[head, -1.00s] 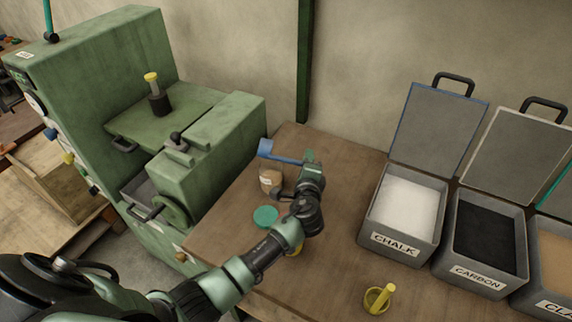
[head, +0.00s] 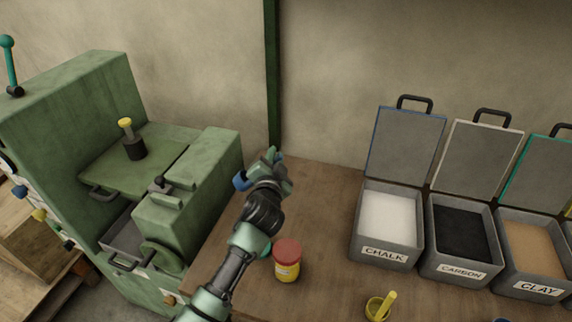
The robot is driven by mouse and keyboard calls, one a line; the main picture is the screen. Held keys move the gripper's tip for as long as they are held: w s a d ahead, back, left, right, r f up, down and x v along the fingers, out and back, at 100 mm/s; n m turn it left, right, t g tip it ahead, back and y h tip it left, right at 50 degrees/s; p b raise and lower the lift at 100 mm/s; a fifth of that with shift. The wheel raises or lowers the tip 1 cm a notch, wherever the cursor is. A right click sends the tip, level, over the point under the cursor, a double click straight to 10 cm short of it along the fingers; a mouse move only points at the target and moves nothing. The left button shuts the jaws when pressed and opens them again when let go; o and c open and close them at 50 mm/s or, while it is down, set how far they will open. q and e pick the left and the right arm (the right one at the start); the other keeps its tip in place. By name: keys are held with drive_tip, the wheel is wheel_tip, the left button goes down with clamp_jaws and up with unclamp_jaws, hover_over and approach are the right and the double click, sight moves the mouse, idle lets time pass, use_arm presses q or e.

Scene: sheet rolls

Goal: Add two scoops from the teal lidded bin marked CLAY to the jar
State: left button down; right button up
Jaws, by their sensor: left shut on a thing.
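The bin marked CLAY (head: 540,289) stands at the right, its teal-rimmed lid (head: 545,170) raised, with tan powder (head: 532,247) inside. My left gripper (head: 272,170) is above the left part of the bench, shut on a blue scoop (head: 240,181), which is mostly hidden behind the gripper. The glass jar with brown contents, seen earlier, is now hidden behind my left arm. A teal round lid (head: 265,250) shows partly beside the arm. My right gripper is not in view.
Open bins marked CHALK (head: 384,254) and CARBON (head: 459,271) stand left of the clay bin. A red-lidded yellow jar (head: 287,263) and a yellow mortar with pestle (head: 378,308) stand on the bench (head: 325,215). A green machine (head: 190,190) is at the left.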

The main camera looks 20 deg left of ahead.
use_arm(q)
drive_tip(key=s+a+r+n+t+p, duration=0.1)
drive_tip(key=s+a+r+n+p, duration=0.1)
drive_tip(key=a+r+n, duration=0.3)
drive_tip(key=shift+s+a+r+n+t+h, duration=0.15)
drive_tip(key=shift+s+a+n+t+h, duration=0.15)
drive_tip(key=shift+a+n, duration=1.2)
drive_tip(key=shift+d, duration=0.15)
